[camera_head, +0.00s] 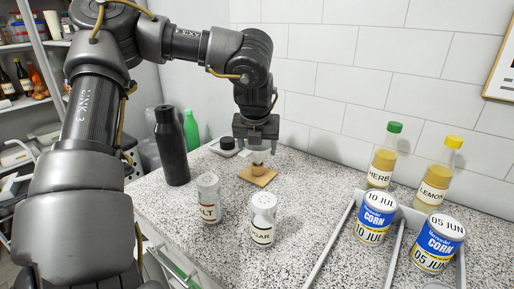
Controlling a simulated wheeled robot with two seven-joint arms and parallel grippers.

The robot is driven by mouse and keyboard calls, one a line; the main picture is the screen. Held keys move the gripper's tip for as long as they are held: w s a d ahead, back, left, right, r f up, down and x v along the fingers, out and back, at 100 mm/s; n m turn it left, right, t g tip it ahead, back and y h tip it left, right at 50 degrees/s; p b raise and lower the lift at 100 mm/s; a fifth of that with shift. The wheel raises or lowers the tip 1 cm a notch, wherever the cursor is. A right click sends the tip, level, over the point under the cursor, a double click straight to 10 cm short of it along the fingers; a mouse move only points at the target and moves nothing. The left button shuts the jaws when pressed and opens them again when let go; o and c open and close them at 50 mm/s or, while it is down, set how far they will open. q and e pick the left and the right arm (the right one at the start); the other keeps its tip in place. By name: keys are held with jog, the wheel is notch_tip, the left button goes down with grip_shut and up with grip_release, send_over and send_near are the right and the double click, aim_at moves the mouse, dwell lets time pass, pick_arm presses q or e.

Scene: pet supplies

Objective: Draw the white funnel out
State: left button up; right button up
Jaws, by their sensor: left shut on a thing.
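My left gripper (257,143) points down at the back of the counter, shut on a small whitish piece, which looks like the white funnel (258,157). The fingers hide most of it. Directly below it a small brownish vessel (258,169) stands on a square wooden coaster (265,179). I cannot tell whether the funnel's lower end is inside the vessel or just above it. My right gripper is not in view.
A dark bottle (171,146) and a green bottle (191,131) stand left. Two white-lidded shakers (208,198) (263,218) stand in front. Corn cans (373,217) (437,243) and HERB and LEMON bottles (382,158) (435,180) are at right. A tiled wall is behind.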

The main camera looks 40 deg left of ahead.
aim_at(258, 164)
pick_arm(q)
jog(key=shift+r+p, duration=1.4)
jog(key=shift+r, duration=1.2)
